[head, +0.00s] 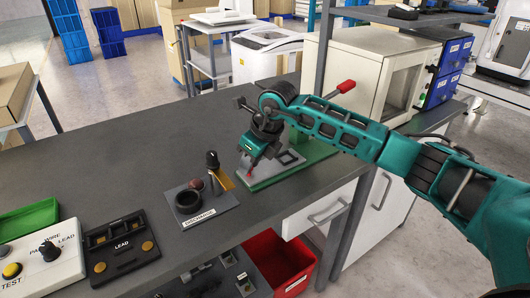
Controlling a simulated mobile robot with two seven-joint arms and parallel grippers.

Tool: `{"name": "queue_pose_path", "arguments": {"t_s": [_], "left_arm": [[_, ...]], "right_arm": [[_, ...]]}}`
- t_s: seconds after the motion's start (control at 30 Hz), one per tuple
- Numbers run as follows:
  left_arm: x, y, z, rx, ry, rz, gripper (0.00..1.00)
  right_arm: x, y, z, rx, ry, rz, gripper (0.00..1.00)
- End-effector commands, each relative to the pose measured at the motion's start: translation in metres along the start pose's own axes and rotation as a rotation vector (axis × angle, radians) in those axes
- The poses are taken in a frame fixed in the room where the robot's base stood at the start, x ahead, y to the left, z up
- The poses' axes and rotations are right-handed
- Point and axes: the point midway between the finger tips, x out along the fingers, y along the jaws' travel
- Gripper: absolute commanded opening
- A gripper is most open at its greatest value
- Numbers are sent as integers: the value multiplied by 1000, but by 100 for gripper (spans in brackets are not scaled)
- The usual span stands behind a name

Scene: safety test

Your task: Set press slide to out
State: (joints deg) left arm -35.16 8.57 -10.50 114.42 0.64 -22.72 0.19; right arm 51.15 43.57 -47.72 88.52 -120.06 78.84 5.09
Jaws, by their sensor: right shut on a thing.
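The press has a green base (300,158) and a red-knobbed lever (345,87), and stands near the right end of the dark workbench. Its light-grey slide plate (290,157), with a dark square outline on it, lies low at the front of the press. My right arm reaches in from the right across the press. My right gripper (248,168) points down at the left end of the plate and is shut on a small reddish part there, likely the slide's knob. The fingers and wrist hide much of that part and of the press body. My left gripper is out of view.
Left of the press is a dark fixture labelled CHECKGAUGE (205,215). Farther left are a black LEAD fixture (122,246), a TEST box (40,262) and a green tray (28,218). A red bin (280,262) sits below the bench edge. The bench top behind the fixtures is clear.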

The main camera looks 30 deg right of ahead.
Motion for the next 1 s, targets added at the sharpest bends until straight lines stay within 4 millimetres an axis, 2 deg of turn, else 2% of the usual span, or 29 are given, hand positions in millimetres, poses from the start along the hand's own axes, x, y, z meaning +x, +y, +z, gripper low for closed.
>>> {"name": "queue_pose_path", "arguments": {"t_s": [0.27,0.3,0.53,0.83,1.0], "left_arm": [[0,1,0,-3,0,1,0],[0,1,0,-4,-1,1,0],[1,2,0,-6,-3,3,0],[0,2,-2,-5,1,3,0],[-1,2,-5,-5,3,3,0]], "right_arm": [[0,6,3,-6,-7,9,0],[0,6,3,-7,-7,10,26],[0,6,2,-6,-6,9,48],[-2,4,2,-4,-5,5,50],[-24,3,3,-5,-8,2,50]]}}
